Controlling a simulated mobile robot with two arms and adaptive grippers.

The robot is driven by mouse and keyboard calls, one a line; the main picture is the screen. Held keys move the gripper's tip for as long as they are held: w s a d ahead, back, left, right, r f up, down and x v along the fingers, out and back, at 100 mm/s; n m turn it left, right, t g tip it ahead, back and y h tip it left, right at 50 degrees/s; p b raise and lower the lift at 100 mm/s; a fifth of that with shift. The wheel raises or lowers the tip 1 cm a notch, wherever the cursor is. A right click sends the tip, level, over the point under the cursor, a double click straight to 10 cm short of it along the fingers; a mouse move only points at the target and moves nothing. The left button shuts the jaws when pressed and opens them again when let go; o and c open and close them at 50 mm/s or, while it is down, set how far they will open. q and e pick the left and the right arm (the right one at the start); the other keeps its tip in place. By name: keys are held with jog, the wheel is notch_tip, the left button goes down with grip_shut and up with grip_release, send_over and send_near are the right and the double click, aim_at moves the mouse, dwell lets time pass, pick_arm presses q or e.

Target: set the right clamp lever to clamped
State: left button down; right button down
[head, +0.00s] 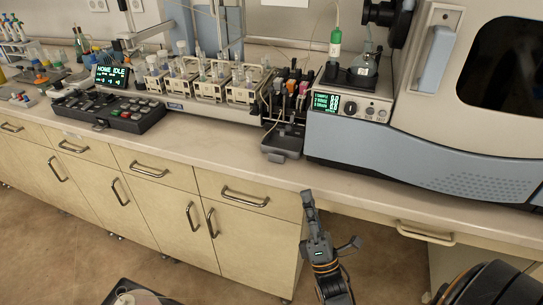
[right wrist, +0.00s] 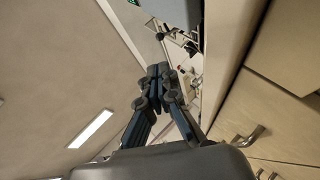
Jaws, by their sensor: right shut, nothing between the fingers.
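A small dark pump unit (head: 284,112) stands on the bench just left of the spectrometer. Its upper part carries several small parts with coloured tops, among them a reddish one (head: 304,87) at the right. The clamp levers are too small here to tell apart or to read their position. My right gripper (head: 308,196) is in front of the bench edge, below and to the right of the pump unit and apart from it. In the right wrist view its fingers (right wrist: 158,70) meet, with nothing between them. My left gripper is not in view.
The large white and blue spectrometer (head: 440,170) fills the right of the bench. An autosampler with racks (head: 205,85) and a black keypad console (head: 110,112) stand to the left. Drawers with handles (head: 245,197) are below the bench. The bench's front strip (head: 210,137) is clear.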

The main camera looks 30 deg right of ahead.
dwell(0.4)
jog(key=p, duration=0.4)
send_near(293, 122)
notch_tip(293, 122, up, 3)
jog(key=w+a, duration=0.2)
jog(key=shift+w+d+r+p, duration=0.25)
jog(key=shift+w+r+p, duration=0.1)
jog(key=shift+w+r, duration=0.2)
